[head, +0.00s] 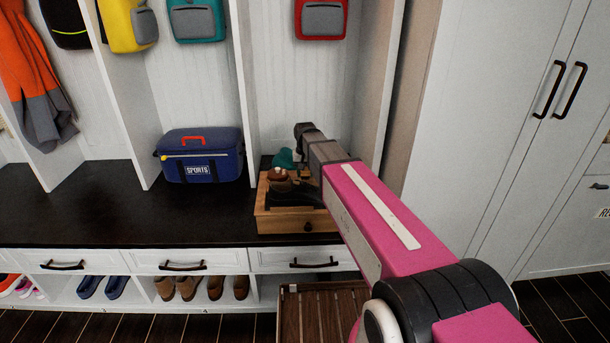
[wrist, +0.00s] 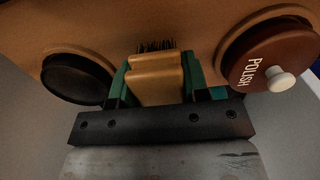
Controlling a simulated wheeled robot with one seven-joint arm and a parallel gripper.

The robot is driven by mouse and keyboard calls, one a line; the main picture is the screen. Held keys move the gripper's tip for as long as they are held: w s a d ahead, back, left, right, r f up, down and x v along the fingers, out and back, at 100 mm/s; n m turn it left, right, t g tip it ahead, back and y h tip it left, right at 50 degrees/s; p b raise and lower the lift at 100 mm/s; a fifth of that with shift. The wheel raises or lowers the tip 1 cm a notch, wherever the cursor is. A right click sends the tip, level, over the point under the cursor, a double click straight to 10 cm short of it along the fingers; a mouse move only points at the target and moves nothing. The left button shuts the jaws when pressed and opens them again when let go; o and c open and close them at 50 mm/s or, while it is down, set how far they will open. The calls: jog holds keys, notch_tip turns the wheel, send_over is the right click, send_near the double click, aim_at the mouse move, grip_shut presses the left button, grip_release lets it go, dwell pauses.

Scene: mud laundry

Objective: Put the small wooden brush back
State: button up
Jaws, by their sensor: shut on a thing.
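The small wooden brush (wrist: 157,80), a light wooden block with dark bristles at its far end, is between the green fingers of my gripper (wrist: 153,88) in the wrist view. My gripper is shut on it. Behind it is the brown wooden surface of the shoe-care box (wrist: 200,25). That box (head: 275,222) stands on the dark bench in the head view, with a small knob on its front. My arm reaches over it, and the brush cannot be made out there. Whether the brush touches the box is unclear.
In the wrist view, a black round tin (wrist: 78,80) lies left of the brush and a reddish-brown POLISH tin (wrist: 272,55) right. A blue sports bag (head: 202,157) sits left on the bench (head: 100,215), with clear bench between. Tall cabinets (head: 500,110) stand right.

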jog(key=shift+f, duration=0.55)
jog(key=o, duration=0.8)
jog(key=shift+f, duration=0.15)
jog(key=shift+o, duration=0.2)
notch_tip(320, 180, up, 12)
jog(key=shift+r, duration=0.2)
